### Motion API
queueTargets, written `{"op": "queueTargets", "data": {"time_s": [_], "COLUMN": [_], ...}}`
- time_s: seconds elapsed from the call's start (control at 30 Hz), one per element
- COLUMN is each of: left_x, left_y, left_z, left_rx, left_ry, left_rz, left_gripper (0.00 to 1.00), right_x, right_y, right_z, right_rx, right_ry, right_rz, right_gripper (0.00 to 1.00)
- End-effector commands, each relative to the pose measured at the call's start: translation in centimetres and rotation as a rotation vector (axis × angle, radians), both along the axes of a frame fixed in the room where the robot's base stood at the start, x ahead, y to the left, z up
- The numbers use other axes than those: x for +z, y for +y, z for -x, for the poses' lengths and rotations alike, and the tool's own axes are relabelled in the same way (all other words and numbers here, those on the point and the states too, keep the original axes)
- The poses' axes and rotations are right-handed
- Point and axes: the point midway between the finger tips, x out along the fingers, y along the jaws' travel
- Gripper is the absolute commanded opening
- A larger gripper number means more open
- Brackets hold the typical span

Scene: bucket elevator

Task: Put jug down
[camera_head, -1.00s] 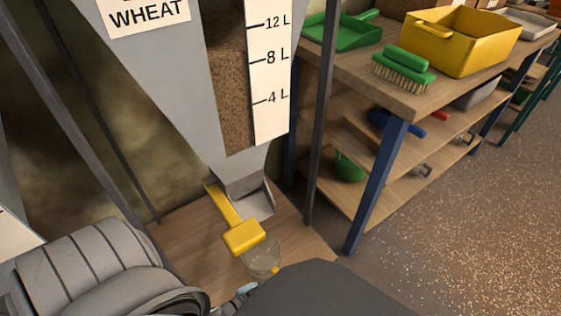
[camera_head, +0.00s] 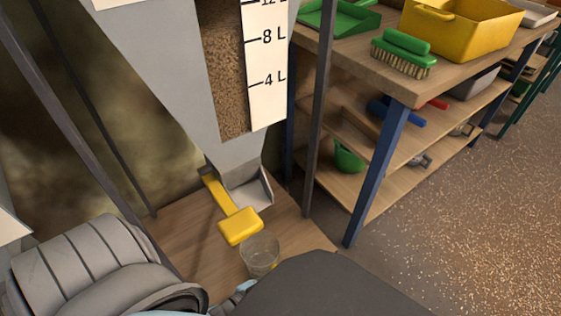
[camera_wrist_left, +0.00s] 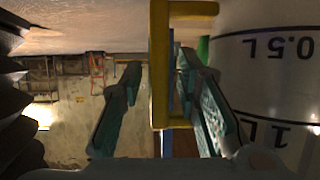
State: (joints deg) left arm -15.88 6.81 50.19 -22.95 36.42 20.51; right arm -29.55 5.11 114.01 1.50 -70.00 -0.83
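The clear jug (camera_head: 260,254) is upright over the wooden platform (camera_head: 185,240), just in front of the yellow slide handle (camera_head: 240,226) below the hopper's chute. I cannot tell for sure that its base touches the boards. Its wall with 0.5 L and 1 L marks (camera_wrist_left: 275,75) fills the right of the left wrist view, upside down. Its yellow handle (camera_wrist_left: 158,75) stands between my left gripper's teal fingers (camera_wrist_left: 158,75), with gaps beside it; the fingers are open. In the head view only a bit of my left gripper (camera_head: 244,288) shows. My right gripper is not in view.
The grey wheat hopper (camera_head: 170,70) hangs above, with its metal chute (camera_head: 250,190). Dark posts (camera_head: 318,120) flank it. A wooden workbench (camera_head: 430,85) with a green brush (camera_head: 403,55) and yellow tub (camera_head: 465,35) stands right. Grain litters the floor.

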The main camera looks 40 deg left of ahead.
Motion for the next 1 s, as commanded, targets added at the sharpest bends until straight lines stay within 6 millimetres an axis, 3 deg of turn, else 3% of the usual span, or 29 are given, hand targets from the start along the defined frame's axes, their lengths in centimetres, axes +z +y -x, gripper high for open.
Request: {"op": "queueTargets", "data": {"time_s": [0.47, 0.57, 0.77, 1.0], "left_x": [-0.1, -0.2, 1.3, 3.8], "left_y": [0.0, 0.1, 0.7, 2.1], "left_z": [0.0, 0.3, 3.2, 9.2], "left_rx": [0.0, 0.0, 0.001, 0.0], "left_ry": [0.001, 0.003, 0.004, 0.005], "left_rz": [0.0, -0.001, -0.002, -0.002], "left_gripper": [0.32, 0.32, 0.32, 0.32], "right_x": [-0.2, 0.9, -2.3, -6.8], "right_y": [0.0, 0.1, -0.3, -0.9], "right_z": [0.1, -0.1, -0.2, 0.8], "right_rx": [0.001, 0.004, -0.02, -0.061], "right_ry": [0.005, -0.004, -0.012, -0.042], "right_rz": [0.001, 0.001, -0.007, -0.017], "right_gripper": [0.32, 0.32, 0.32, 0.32]}}
